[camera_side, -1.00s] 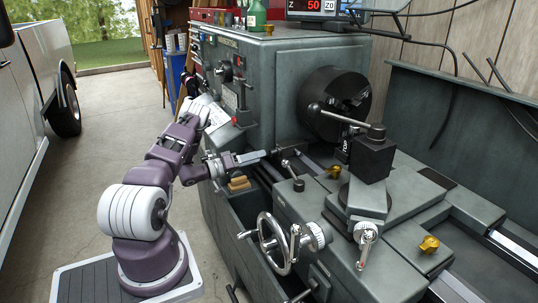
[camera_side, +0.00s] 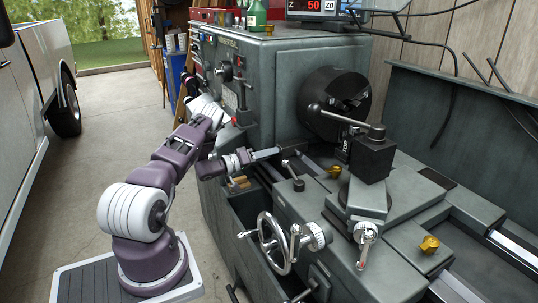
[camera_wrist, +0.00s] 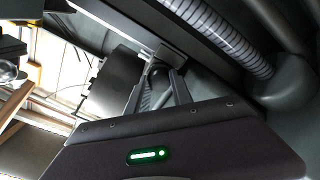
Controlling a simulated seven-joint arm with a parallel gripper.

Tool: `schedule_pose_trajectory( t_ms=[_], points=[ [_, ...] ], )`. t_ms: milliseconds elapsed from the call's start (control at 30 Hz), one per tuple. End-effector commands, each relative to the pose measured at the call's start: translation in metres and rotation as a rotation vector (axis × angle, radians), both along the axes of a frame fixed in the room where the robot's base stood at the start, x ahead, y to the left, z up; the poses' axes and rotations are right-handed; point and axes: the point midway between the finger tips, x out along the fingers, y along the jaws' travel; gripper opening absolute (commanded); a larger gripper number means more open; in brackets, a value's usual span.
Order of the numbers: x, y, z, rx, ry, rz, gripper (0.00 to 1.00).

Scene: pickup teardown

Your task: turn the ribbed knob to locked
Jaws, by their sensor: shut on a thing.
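My gripper (camera_side: 277,151) reaches in at the near face of the grey lathe, just below the headstock. In the wrist view my gripper (camera_wrist: 158,88) has its two dark fingers on either side of a small dark ribbed knob (camera_wrist: 157,84), and it is shut on it. The fingers cover the knob's sides. In the side view I cannot make out the knob at the fingertips. I cannot read any locked mark or the knob's angle.
The headstock (camera_side: 275,80) with its chuck (camera_side: 336,100) rises behind my gripper. A lever with a dark knob (camera_side: 298,185) stands close to its right. The carriage handwheel (camera_side: 273,243) is below right. A ribbed hose (camera_wrist: 220,35) runs above the fingers in the wrist view.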

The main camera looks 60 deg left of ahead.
Motion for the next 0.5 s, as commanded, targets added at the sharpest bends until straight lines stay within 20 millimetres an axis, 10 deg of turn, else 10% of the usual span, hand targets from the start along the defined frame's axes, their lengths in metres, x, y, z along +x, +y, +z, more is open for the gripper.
schedule_pose_trajectory(
  t_ms=[500],
  points=[
    [0.0003, -0.0003, 0.0001, 0.255, -0.001, 0.001, 0.00]
  ],
)
